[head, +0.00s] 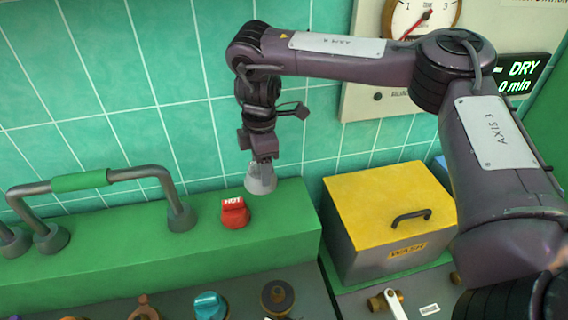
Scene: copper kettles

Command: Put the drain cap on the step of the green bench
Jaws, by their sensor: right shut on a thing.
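The drain cap looks like a small grey cone (260,180), wide end down. My right gripper (262,158) points down and is shut on its narrow top. The cap is over the back part of the step of the green bench (285,215), right of the red HOT knob (234,212). I cannot tell whether its rim touches the step or is slightly above it. The gripper's fingertips are small and partly hidden by the cap. My left gripper is not in view.
A grey rail with a green grip (80,181) stands on the step at left. A grey WASH box with a yellow lid (390,205) stands at right. Several valves and knobs, one blue (209,305), line the front below. The tiled wall (180,90) is close behind.

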